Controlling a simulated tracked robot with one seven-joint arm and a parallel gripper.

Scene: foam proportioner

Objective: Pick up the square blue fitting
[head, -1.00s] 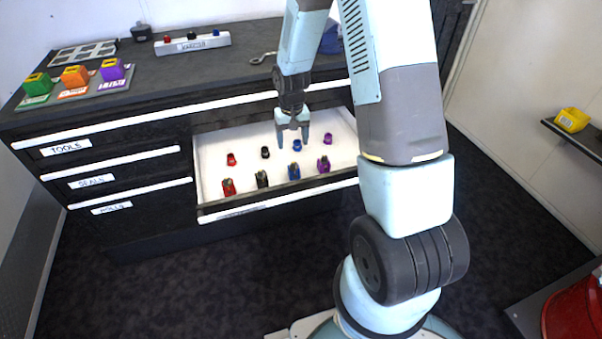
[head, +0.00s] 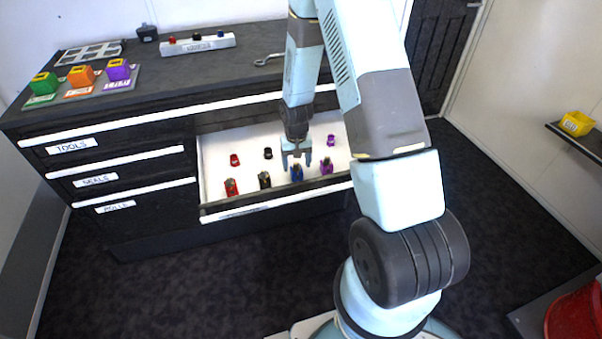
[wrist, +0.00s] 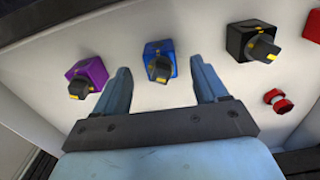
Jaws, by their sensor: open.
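The square blue fitting (head: 297,175) sits in the front row of the open drawer in the head view, partly covered by my gripper (head: 296,162). In the wrist view it shows as a blue square base (wrist: 153,49) with a dark knob and a yellow mark. My gripper is open and empty. In the wrist view its fingers appear on either side of the blue fitting, with their tips near its level in the picture. I cannot tell how far above it they are.
The white-floored drawer (head: 215,173) also holds a square purple fitting (wrist: 97,69), a square black fitting (wrist: 236,41), a square red fitting (head: 231,188) and smaller round pieces behind, including a red one (wrist: 278,101). The purple and black squares flank the blue one.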

